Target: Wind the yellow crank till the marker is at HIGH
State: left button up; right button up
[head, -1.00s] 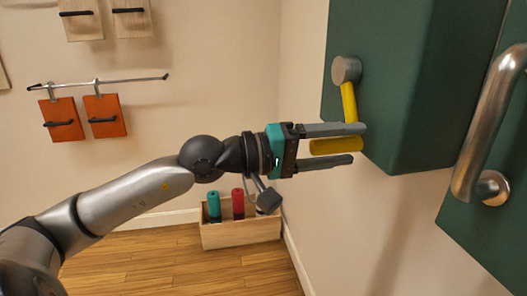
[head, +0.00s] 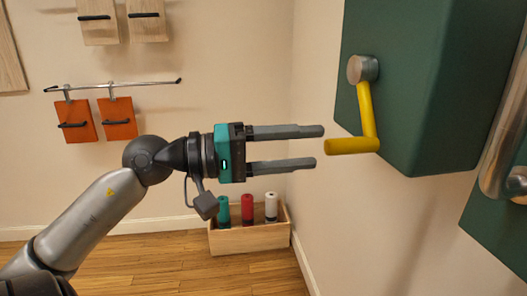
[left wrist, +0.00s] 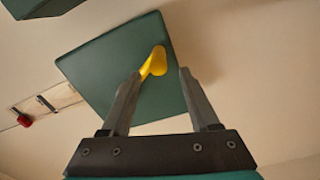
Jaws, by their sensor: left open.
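The yellow crank (head: 368,112) hangs from a round metal hub (head: 363,69) on the side of a dark green box (head: 420,80). Its arm points down and slightly right, and its handle (head: 350,146) sticks out to the left. My left gripper (head: 320,147) is open and empty, with its fingertips just left of the handle's end, not around it. In the left wrist view the crank (left wrist: 157,62) shows beyond and between the open fingers (left wrist: 158,75). No marker or HIGH label is visible. My right gripper is not in view.
A curved metal handle (head: 505,125) is at the right edge on another green panel. A wooden box (head: 247,240) with teal, red and white cylinders stands on the floor below. Orange boards (head: 116,118) hang from a wall rail at left.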

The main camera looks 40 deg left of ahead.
pick_arm(q)
jog(key=shift+v, duration=2.7)
jog(key=shift+r, duration=0.1)
